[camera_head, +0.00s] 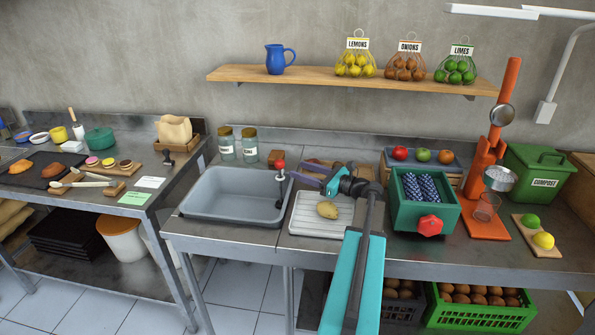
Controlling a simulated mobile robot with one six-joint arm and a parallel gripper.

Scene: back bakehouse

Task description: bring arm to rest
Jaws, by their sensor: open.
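My arm reaches up from the bottom of the picture over the counter's front edge, with its teal link (357,275) in front. My gripper (308,176) is at the end of the arm, above the back of the white draining tray (309,228). Its purple fingers point left and stand apart, and I see nothing between them.
The grey sink basin (235,215) with a red-topped tap (280,166) is left of the gripper. A green box with a red knob (427,222) and an orange press (487,150) stand right.

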